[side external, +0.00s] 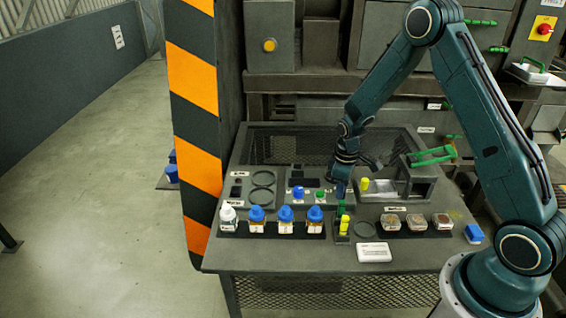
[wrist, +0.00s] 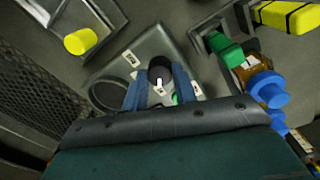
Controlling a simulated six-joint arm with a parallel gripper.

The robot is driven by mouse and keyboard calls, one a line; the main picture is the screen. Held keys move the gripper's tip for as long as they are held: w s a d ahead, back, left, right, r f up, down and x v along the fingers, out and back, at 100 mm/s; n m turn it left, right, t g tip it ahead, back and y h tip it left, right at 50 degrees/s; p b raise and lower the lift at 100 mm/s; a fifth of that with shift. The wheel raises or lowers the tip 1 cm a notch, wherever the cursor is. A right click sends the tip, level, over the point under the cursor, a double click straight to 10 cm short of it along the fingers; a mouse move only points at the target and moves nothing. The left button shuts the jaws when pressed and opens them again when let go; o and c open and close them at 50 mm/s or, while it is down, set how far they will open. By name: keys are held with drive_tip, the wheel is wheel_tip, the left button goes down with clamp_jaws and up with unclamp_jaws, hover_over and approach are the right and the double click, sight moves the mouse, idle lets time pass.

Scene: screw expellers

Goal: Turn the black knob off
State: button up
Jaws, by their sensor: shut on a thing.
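The black knob (wrist: 160,67) is a small round knob with a white mark, standing on a grey panel (wrist: 152,45) in the wrist view. My gripper (wrist: 160,84) has its two blue fingers on either side of the knob and is shut on it. A bit of green shows behind the right finger, mostly hidden. In the side view my gripper (side external: 342,190) points down at the table's middle, and the black knob cannot be made out there. A blue knob (side external: 298,193) and a green knob (side external: 320,195) stand to the left of my gripper.
A row of blue-capped bottles (side external: 285,222) stands front left. A green and yellow piece (side external: 344,224) is close in front of my gripper. Several jars (side external: 416,223) stand to the right. A yellow knob (side external: 365,184) is close right. A white box (side external: 374,252) lies in front.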

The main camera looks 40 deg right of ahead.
drive_tip(key=shift+n, duration=0.5)
drive_tip(key=o, duration=1)
drive_tip(key=shift+c, duration=0.2)
drive_tip(key=shift+r, duration=0.1)
wheel_tip(320, 180, up, 14)
drive_tip(key=shift+s+a+f, duration=0.15)
drive_tip(key=shift+a+f, duration=0.05)
drive_tip(key=shift+a, duration=0.1)
